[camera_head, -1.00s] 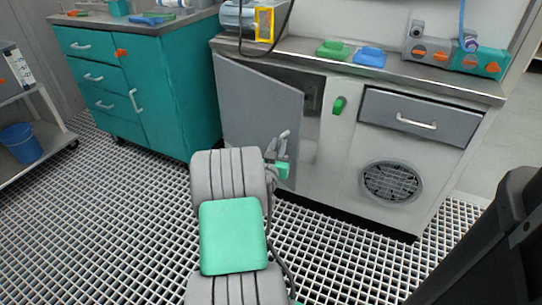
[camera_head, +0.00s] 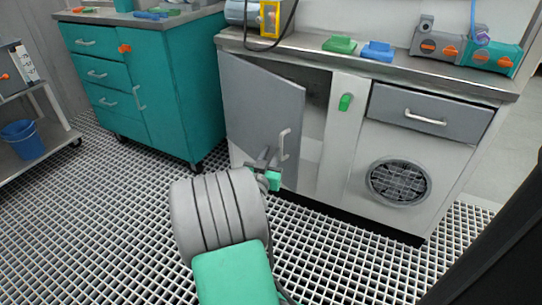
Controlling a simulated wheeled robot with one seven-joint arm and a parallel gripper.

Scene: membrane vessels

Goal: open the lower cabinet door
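The grey lower cabinet door (camera_head: 258,115) stands ajar. It is hinged on its left side, and its free right edge is swung out from the white cabinet front. A dark gap (camera_head: 315,100) into the cabinet shows to the right of that edge. The door's upright silver handle (camera_head: 284,145) is near the free edge. My gripper (camera_head: 264,157) is low in front of the door, just left of the handle and seemingly apart from it. Its fingers look spread, with nothing between them. My arm hides part of the floor below the door.
A green latch knob (camera_head: 345,102) is on the post right of the opening. A grey drawer (camera_head: 425,112) and a round vent (camera_head: 398,182) lie farther right. A teal cabinet (camera_head: 165,90) stands left. Grated floor (camera_head: 110,210) is clear at left.

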